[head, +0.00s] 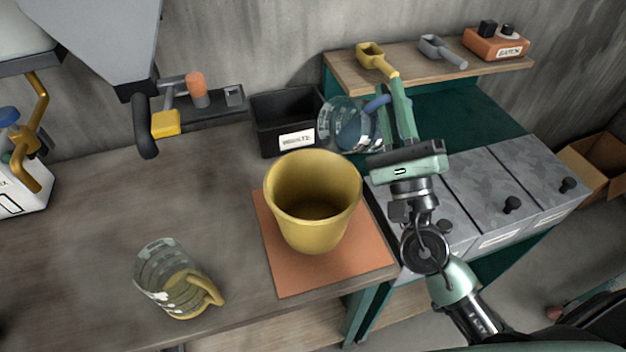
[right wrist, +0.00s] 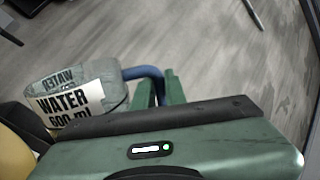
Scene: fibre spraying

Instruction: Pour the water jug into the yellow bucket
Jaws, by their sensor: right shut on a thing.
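The yellow bucket (head: 300,222) stands upright on an orange mat on the workbench; a dark layer shows at its bottom. The clear water jug (head: 338,128) has a blue handle and is in the air behind the bucket's right rim, apparently tilted. My right gripper (head: 391,98) is shut on the jug's handle, to the right of the bucket. In the right wrist view the jug's label (right wrist: 68,102) reads WATER 600 ml, and a yellow edge that looks like the bucket (right wrist: 14,160) shows at lower left. My left gripper is not in view.
A second clear jug with a yellow handle (head: 172,282) stands at the bench front. A black bin (head: 268,138) is behind the bucket, the orange mat (head: 292,278) under it. A shelf (head: 350,75) holds scoops and an orange box. Lidded grey bins (head: 490,185) are right. The bench's left-middle is clear.

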